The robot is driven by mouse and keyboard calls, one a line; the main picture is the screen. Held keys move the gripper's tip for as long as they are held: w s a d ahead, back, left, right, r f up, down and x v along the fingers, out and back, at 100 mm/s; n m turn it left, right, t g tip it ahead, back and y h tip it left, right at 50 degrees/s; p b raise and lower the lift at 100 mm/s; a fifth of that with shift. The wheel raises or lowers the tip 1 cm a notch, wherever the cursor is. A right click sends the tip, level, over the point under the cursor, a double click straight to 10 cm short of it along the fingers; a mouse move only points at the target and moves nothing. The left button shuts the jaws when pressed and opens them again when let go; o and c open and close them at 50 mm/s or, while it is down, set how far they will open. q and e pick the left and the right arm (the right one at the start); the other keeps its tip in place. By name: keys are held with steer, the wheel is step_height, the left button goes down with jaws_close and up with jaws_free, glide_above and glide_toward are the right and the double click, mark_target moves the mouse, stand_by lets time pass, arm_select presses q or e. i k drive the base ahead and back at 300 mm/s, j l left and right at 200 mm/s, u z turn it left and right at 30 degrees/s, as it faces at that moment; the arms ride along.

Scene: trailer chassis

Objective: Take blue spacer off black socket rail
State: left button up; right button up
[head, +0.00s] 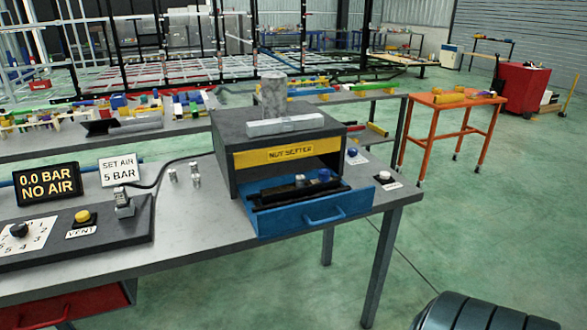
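The black socket rail (275,196) lies in the pulled-out blue drawer (312,216) of the grey box marked NUT SETTER. A small blue round piece, which looks like the blue spacer (325,175), sits toward the right end of the rail. A small pale grey piece (300,180) stands on the rail to its left. At this size I cannot tell how the blue piece is seated. Neither of my grippers shows in the head view.
The grey box (230,150) carries a metal cylinder (274,95) and a pale block (285,124) on top. Left on the table (200,232) are a gauge panel, signs and small metal fittings. Buttons stand right of the box. The table is bare in front of the fittings.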

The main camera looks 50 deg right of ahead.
mark_target(324, 174)
steer(key=l+u, duration=0.1)
steer(key=l, duration=0.35)
steer(key=l+u, duration=0.1)
steer(key=l, duration=0.4)
steer(key=k+l+u, duration=0.1)
steer(key=l, duration=0.35)
steer(key=k+l+u, duration=0.15)
steer(key=l, duration=0.3)
steer(key=l+u, duration=0.1)
steer(key=l, duration=0.35)
steer(key=k+l+u, duration=0.1)
steer(key=l, duration=0.3)
steer(key=k+l, duration=0.05)
steer(key=k, duration=0.05)
